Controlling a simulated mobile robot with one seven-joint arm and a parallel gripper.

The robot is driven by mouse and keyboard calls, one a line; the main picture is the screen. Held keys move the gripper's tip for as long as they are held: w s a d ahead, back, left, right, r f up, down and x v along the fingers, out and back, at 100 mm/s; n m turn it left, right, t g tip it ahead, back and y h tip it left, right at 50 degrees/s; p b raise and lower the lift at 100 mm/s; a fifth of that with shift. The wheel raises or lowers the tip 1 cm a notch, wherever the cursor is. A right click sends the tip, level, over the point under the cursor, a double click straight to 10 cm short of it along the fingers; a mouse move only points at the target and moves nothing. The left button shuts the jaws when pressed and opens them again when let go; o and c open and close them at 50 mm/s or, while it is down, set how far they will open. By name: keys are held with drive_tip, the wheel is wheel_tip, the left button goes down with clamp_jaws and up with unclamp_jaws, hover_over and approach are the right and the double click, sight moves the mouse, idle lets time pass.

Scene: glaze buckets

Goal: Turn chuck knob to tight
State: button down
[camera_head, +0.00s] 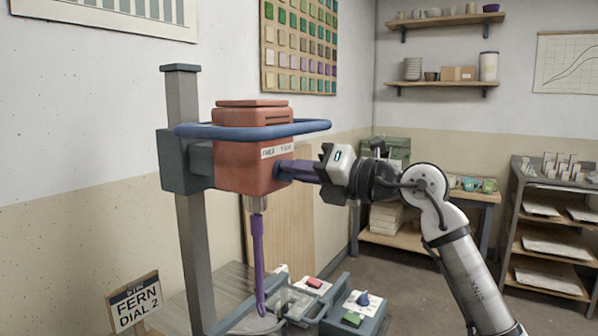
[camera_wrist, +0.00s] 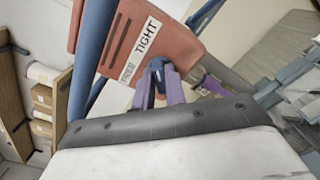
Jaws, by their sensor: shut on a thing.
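The chuck knob is dark blue and sits on the side of the red mixer head (camera_head: 252,172), under a white label (camera_head: 277,151). In the wrist view the knob (camera_wrist: 156,67) lies between the two purple fingers of my gripper (camera_wrist: 158,82). My gripper (camera_head: 290,169) is shut on the knob, reaching in from the right.
A blue ring-shaped bar (camera_head: 200,131) circles the mixer head on a grey column (camera_head: 186,225). A purple mixing shaft (camera_head: 259,260) hangs below the head. A panel with red and green buttons (camera_head: 352,319) stands low. A FERN DIAL 2 sign (camera_head: 134,301) is at lower left.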

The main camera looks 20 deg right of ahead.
idle(0.4)
drive_tip(key=c, duration=1.4)
unclamp_jaws()
drive_tip(key=shift+c, duration=0.2)
drive_tip(key=b+v, duration=0.2)
drive_tip(key=v, duration=1.1)
drive_tip(key=shift+s+d+b, duration=0.25)
drive_tip(key=shift+s+b, duration=0.05)
drive_tip(key=shift+b, duration=0.1)
